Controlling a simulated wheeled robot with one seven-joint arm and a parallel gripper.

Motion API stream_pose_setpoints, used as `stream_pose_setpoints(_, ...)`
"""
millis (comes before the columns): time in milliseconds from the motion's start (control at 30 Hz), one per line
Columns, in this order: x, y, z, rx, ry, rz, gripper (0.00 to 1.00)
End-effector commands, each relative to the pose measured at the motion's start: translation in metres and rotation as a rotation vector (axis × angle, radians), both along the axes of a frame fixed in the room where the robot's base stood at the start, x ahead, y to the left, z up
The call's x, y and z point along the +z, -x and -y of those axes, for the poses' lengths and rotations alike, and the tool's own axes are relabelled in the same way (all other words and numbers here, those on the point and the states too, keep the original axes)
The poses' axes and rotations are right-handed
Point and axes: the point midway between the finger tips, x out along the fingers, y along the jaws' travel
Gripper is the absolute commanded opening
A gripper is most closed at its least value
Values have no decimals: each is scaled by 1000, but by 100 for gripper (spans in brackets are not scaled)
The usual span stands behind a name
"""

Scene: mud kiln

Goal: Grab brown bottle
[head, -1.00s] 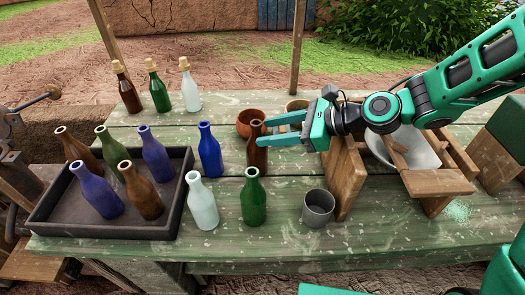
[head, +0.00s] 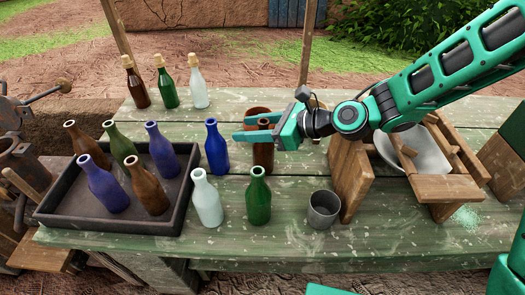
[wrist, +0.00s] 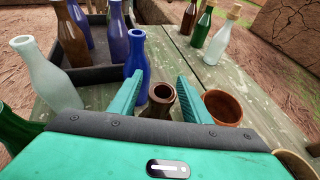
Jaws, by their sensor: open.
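The brown bottle (head: 263,155) stands upright on the green table, right of the blue bottle (head: 216,150). My gripper (head: 236,131) is open and level with the bottle's upper part, its fingers pointing left in the head view. In the wrist view the brown bottle's dark mouth and neck (wrist: 161,100) sit between the two open green fingers (wrist: 160,78). A gap shows on the right; the left finger is close to the neck, and I cannot tell if it touches. The bottle's lower body is hidden there.
A terracotta pot (wrist: 222,107) stands just right of the fingers in the wrist view. A white bottle (head: 207,203), a green bottle (head: 258,200) and a grey cup (head: 323,210) stand in front. A dark tray (head: 120,222) holds several bottles. A wooden rack (head: 350,180) stands at right.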

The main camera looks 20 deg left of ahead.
Motion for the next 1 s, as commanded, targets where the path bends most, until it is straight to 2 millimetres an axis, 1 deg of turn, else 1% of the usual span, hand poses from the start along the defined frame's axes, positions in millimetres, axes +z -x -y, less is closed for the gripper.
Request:
stream_pose_setpoints(133, 0, 0, 0, -1, 0, 0, 44)
stream_pose_setpoints(167, 0, 0, 0, -1, 0, 0, 41)
stream_pose_setpoints(200, 0, 0, 0, 0, 0, 0, 32)
stream_pose_setpoints(267, 0, 0, 0, 0, 0, 0, 17)
stream_pose_setpoints(300, 0, 0, 0, -1, 0, 0, 8)
stream_pose_setpoints(333, 0, 0, 0, -1, 0, 1, 1)
stream_pose_setpoints(633, 1, 0, 0, -1, -1, 1, 0)
stream_pose_setpoints(733, 6, -1, 0, -1, -2, 4, 0)
stream_pose_setpoints(867, 21, -1, 0, 0, -2, 7, 0)
stream_pose_setpoints(1000, 46, -1, 0, 0, -2, 7, 0)
